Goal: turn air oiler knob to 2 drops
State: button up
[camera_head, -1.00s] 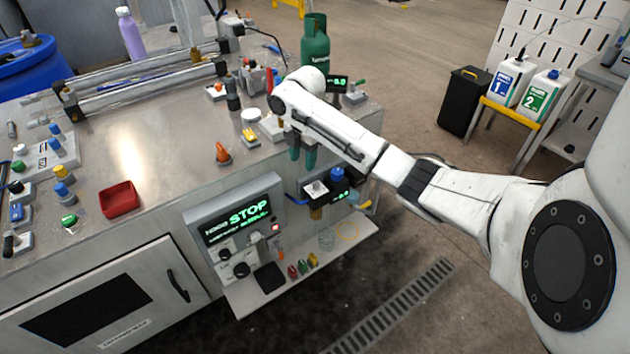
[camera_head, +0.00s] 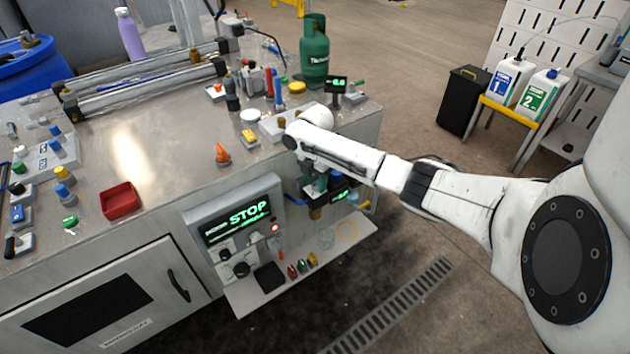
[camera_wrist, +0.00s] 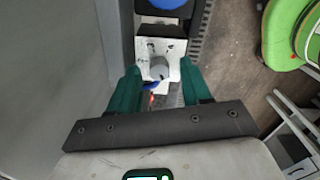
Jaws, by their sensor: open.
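The air oiler appears to be the unit on the bench's right-hand side, largely hidden by my arm in the head view; a brass-coloured part (camera_head: 315,213) shows below. In the wrist view, a grey round knob (camera_wrist: 160,69) sits on a white, marked plate (camera_wrist: 147,47). I cannot read its setting. My gripper (camera_head: 316,185) points down over this unit. In the wrist view, my gripper (camera_wrist: 160,80) is open, its green fingers to the left and right of the knob. Whether they touch it I cannot tell.
A blue round part (camera_wrist: 165,3) sits beyond the plate. A small green-lit display (camera_head: 341,196) is beside my gripper. The STOP panel (camera_head: 235,218) is to the left, above a shelf (camera_head: 335,252) with small items.

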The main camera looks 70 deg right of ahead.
jog(key=shift+f, duration=0.1)
jog(key=shift+c, duration=0.4)
grip_shut()
